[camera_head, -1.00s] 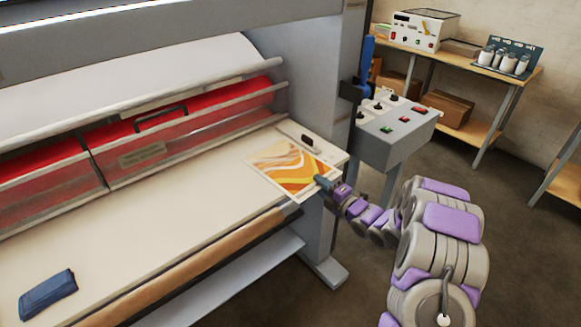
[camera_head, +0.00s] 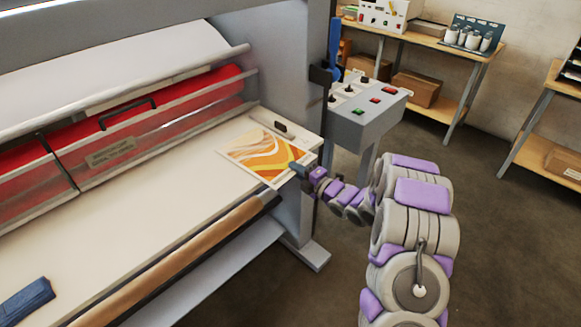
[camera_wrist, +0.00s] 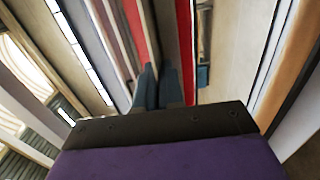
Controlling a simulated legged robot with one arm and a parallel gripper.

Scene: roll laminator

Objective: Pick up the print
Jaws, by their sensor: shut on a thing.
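The print (camera_head: 262,154), a sheet with orange, yellow and white wavy bands, is at the right end of the laminator's pale feed table (camera_head: 130,222). My gripper (camera_head: 299,170) is shut on the print's right edge. I cannot tell whether the print still touches the table. In the wrist view the two dark blue fingers (camera_wrist: 158,88) point ahead close together, and the print is hard to make out there.
The red laminator roller (camera_head: 140,122) sits behind a clear guard at the back of the table. A folded blue cloth (camera_head: 27,300) lies at the front left. A grey control box (camera_head: 368,112) stands beyond my gripper. Shelves (camera_head: 440,50) line the wall.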

